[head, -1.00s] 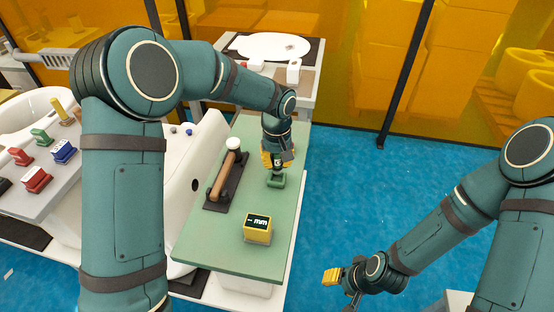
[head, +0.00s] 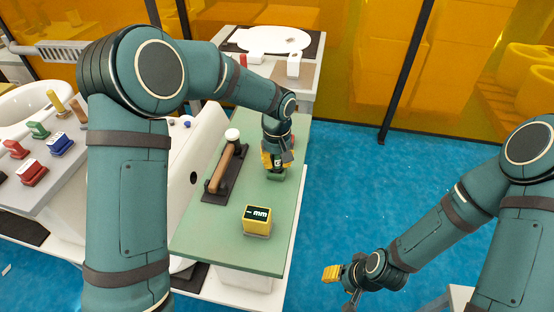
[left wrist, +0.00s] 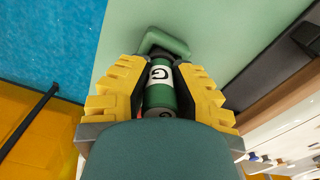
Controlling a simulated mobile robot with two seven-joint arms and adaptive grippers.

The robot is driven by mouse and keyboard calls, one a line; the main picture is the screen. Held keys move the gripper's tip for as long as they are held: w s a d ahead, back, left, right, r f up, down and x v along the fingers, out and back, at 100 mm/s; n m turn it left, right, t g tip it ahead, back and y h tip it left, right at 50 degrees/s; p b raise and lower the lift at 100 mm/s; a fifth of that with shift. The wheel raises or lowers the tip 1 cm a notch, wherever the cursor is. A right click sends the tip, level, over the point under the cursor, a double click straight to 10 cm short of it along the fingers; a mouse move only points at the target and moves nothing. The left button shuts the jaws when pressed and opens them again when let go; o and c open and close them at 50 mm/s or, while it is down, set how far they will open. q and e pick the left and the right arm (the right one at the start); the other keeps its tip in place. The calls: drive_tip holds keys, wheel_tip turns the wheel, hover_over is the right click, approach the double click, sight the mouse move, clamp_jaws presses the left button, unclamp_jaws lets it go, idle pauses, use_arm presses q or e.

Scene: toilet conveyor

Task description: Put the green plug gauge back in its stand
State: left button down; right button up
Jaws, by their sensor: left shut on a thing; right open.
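The green plug gauge (left wrist: 160,97) has a white band with a black G. My left gripper (head: 275,160) is shut on it, with a yellow finger on each side in the left wrist view. The gauge points down at its green stand (head: 277,175), which sits on the green table top. The stand also shows in the left wrist view (left wrist: 178,45), just beyond the gauge's end. The gauge's tip is at or just above the stand; I cannot tell whether it is inside. My right gripper (head: 341,287) is open and empty over the blue floor.
A dark rack with a wooden-handled tool (head: 220,168) lies left of the stand. A grey bench (head: 60,185) with coloured stamp-like blocks is at left. Blue floor (head: 345,200) is open at right.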

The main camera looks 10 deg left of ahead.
use_arm(q)
drive_tip(key=c, duration=0.9)
unclamp_jaws()
wheel_tip(320, 180, up, 12)
